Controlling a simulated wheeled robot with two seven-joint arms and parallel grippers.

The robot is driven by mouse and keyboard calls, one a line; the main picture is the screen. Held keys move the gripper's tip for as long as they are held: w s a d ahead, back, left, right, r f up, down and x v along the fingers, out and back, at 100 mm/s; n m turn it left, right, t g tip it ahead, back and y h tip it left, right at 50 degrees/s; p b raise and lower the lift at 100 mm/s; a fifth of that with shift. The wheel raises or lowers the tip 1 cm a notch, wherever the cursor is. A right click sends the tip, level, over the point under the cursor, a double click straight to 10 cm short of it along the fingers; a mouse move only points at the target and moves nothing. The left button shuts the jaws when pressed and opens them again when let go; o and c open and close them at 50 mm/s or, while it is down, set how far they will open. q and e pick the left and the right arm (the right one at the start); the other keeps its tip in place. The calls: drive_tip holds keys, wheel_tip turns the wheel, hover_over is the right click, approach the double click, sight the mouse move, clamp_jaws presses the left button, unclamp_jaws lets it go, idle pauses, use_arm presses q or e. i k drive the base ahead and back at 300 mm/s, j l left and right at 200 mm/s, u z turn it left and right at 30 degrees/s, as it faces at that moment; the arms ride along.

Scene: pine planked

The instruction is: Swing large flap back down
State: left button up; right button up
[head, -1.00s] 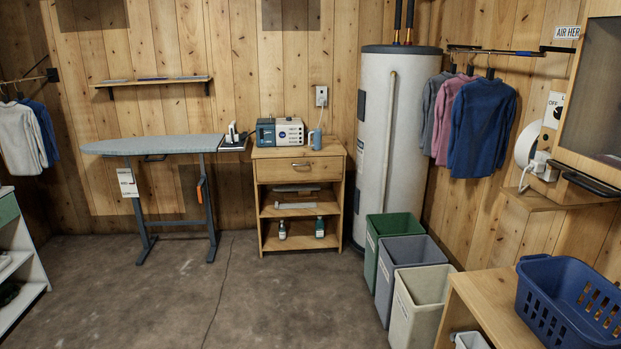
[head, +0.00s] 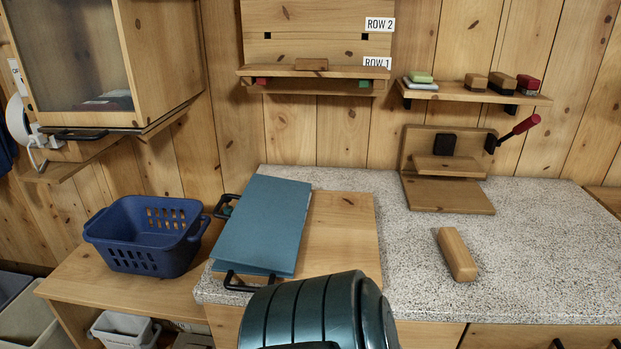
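A flat teal panel (head: 262,226) lies slanted over the left part of a pale wooden board (head: 346,235) on the speckled counter. It looks like the large flap, but I cannot tell for sure. Its front edge seems slightly raised. One black handle (head: 226,206) shows at the left edge and another (head: 246,284) at the front edge. I cannot tell which part each handle belongs to. Neither of my grippers is in view.
A blue basket (head: 147,237) stands on a lower wooden bench to the left. A wooden block (head: 457,254) and a wooden stand (head: 447,170) with a red-handled lever (head: 517,130) are on the counter (head: 545,250). The right part of the counter is largely clear.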

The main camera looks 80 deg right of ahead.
sight(265, 227)
drive_tip(key=z, duration=2)
drive_tip(key=j+z, duration=0.45)
drive_tip(key=j, duration=0.3)
drive_tip(key=k, duration=0.05)
